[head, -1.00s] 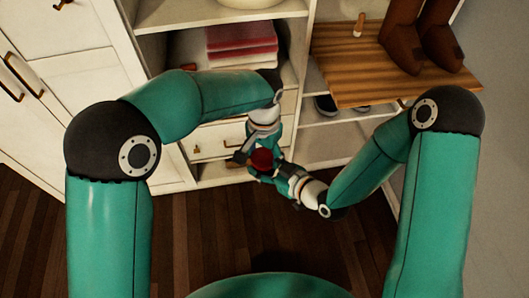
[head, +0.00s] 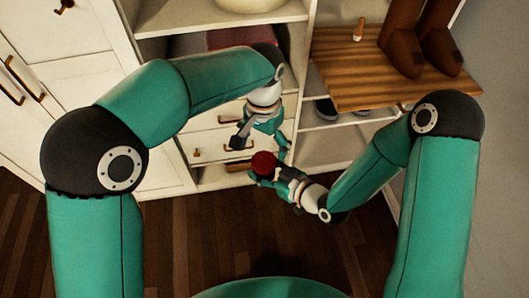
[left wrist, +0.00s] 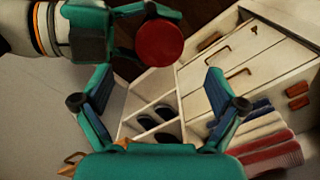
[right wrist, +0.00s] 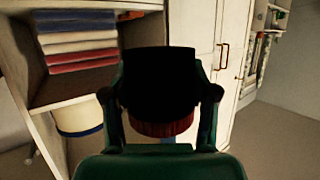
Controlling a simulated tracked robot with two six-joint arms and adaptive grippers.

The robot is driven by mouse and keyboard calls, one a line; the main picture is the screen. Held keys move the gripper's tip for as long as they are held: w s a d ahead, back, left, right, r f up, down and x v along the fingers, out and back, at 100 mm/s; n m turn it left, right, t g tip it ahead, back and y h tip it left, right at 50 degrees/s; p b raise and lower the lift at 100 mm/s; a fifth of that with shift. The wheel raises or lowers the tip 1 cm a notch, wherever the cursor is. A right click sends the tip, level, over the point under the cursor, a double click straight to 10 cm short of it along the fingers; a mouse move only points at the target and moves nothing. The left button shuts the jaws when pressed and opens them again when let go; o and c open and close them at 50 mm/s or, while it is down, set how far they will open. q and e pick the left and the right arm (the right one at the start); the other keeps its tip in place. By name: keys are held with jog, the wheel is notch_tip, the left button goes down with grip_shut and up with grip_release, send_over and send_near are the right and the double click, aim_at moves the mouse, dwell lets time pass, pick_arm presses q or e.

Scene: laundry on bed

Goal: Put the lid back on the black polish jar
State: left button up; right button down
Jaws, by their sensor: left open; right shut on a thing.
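The black polish jar (right wrist: 158,80) is between the fingers of my right gripper (head: 268,174) in the right wrist view. The red lid (head: 263,161) sits against the end of the jar, its ribbed edge visible in the right wrist view (right wrist: 160,129). The lid's round red face also shows in the left wrist view (left wrist: 159,44). I cannot tell how tightly the lid is seated. My left gripper (head: 262,143) is open and empty, above and apart from the lid. The jar's body is mostly hidden in the head view.
A white shelf unit with drawers (head: 214,146) stands behind both grippers. A wooden board (head: 345,82) with brown boots (head: 408,45) and a small wooden-handled item (head: 359,27) is at right. Folded towels (right wrist: 80,42) lie on a shelf. The dark floor in front is clear.

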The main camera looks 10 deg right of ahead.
pick_arm(q)
notch_tip(320, 180, up, 6)
jog(key=shift+f, duration=0.2)
dwell(0.4)
